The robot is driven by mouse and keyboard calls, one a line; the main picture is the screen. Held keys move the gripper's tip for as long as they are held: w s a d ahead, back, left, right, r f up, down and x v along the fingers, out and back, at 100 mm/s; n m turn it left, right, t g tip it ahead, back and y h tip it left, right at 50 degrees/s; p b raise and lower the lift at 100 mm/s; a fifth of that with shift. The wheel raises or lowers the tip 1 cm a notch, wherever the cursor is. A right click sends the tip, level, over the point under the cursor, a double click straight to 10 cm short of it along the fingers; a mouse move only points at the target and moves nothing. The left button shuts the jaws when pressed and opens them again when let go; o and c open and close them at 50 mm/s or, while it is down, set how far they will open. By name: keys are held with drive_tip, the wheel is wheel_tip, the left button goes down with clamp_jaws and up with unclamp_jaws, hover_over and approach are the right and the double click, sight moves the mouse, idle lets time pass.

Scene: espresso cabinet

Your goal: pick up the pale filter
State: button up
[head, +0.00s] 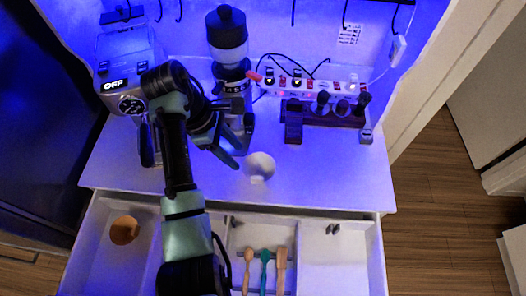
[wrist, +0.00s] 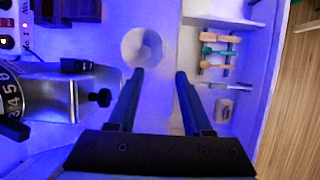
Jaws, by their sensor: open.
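The pale filter (head: 260,165) is a small white, cone-like piece on the white counter, near its front edge above the open drawer. In the wrist view the pale filter (wrist: 142,46) shows as a round white shape just beyond the left fingertip, left of the middle of the gap. My gripper (head: 241,143) is open and empty, over the counter just left of the filter in the head view. In the wrist view my gripper (wrist: 160,74) has both dark fingers apart with bare counter between them. I cannot tell its height above the counter.
A grinder (head: 228,40) and an espresso machine (head: 125,75) stand behind. A dark rack (head: 325,112) with tampers and a power strip (head: 320,86) are at the back right. The counter's right front is clear.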

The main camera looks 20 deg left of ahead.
drive_tip(key=b, duration=0.5)
hover_over(257, 178)
drive_tip(key=a, duration=0.3)
drive_tip(key=f, duration=0.6)
drive_tip(key=shift+s+d+f, duration=0.15)
drive_tip(key=shift+s+d, duration=0.05)
drive_tip(key=shift+s, duration=0.05)
drive_tip(key=shift+d+f+p, duration=0.4)
drive_tip(key=shift+d+f, duration=0.05)
drive_tip(key=shift+f, duration=0.2)
drive_tip(key=p+x, duration=0.1)
drive_tip(key=x, duration=0.3)
drive_tip(key=shift+d+f, duration=0.15)
drive_tip(key=shift+d, duration=0.05)
drive_tip(key=shift+c, duration=0.3)
clamp_jaws()
